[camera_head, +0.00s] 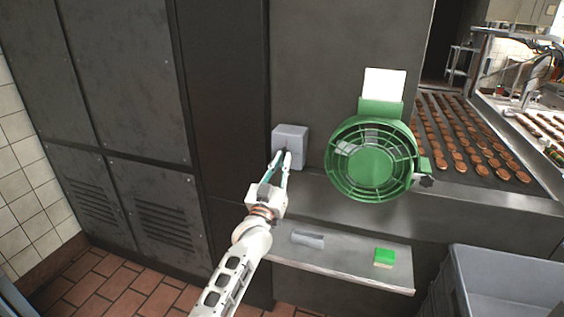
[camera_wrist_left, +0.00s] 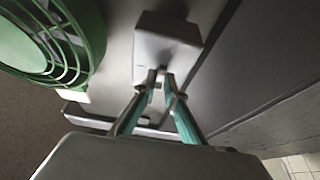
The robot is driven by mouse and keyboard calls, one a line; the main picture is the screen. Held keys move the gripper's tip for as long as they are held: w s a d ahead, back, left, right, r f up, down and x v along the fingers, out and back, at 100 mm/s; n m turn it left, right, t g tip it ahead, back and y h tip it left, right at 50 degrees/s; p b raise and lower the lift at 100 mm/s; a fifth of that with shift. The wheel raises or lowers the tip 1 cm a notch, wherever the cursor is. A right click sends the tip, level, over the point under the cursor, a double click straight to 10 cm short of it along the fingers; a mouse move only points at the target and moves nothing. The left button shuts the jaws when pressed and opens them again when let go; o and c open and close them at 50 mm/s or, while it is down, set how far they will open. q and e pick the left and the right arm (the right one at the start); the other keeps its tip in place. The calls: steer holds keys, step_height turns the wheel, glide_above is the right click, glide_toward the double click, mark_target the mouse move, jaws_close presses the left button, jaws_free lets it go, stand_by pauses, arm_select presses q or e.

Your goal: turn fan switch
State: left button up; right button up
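The fan switch is a grey box (camera_head: 291,146) on the dark metal wall, left of the green fan (camera_head: 371,160). In the left wrist view the box (camera_wrist_left: 168,42) is straight ahead, with the fan (camera_wrist_left: 45,40) at upper left. My left gripper (camera_head: 283,157) is at the box's front face. Its two fingers converge there, and in the left wrist view the tips (camera_wrist_left: 160,76) are close together around a small knob on the box's lower part. The knob is mostly hidden by the fingertips. My right gripper is in neither view.
A metal shelf (camera_head: 340,262) below the switch holds a grey piece (camera_head: 308,240) and a green block (camera_head: 384,257). A grey crate (camera_head: 505,285) stands at lower right. A conveyor (camera_head: 460,185) with rows of brown cookies runs behind the fan.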

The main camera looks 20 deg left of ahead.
arm_select(q)
steer(key=shift+o, duration=0.9)
steer(key=shift+s, duration=0.1)
steer(key=v, duration=1.2)
steer(key=s+d+f+m+g+h, duration=0.2)
steer(key=s+f+g, duration=0.9)
steer(key=s+f, duration=2)
steer(key=shift+d+f+m+g, duration=0.3)
steer(key=shift+f+m, duration=0.45)
steer(key=shift+m, duration=0.45)
